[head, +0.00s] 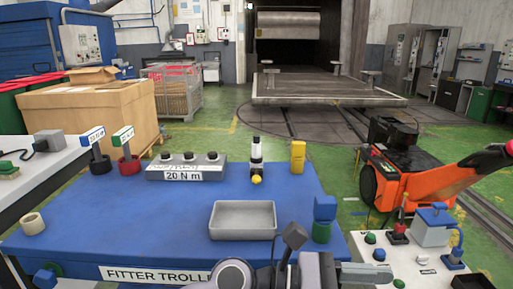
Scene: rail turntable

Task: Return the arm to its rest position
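One of my arms shows at the bottom centre of the head view, cut by the lower edge. It lies low in front of the blue trolley (150,215). A silver part that looks like my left gripper (370,275) points right, near the corner of the white table. I cannot make out a gap between its fingers or anything in them. A dark block on a stem (293,237) stands up beside this arm, in front of the grey tray. No second gripper can be made out.
The trolley bears an empty grey tray (243,220), a grey 20 N m block (186,168), a white-and-black tool (256,160), a yellow block (298,156) and a blue-and-green piece (323,218). A white table (420,272) with controls and an orange machine (415,185) stand right.

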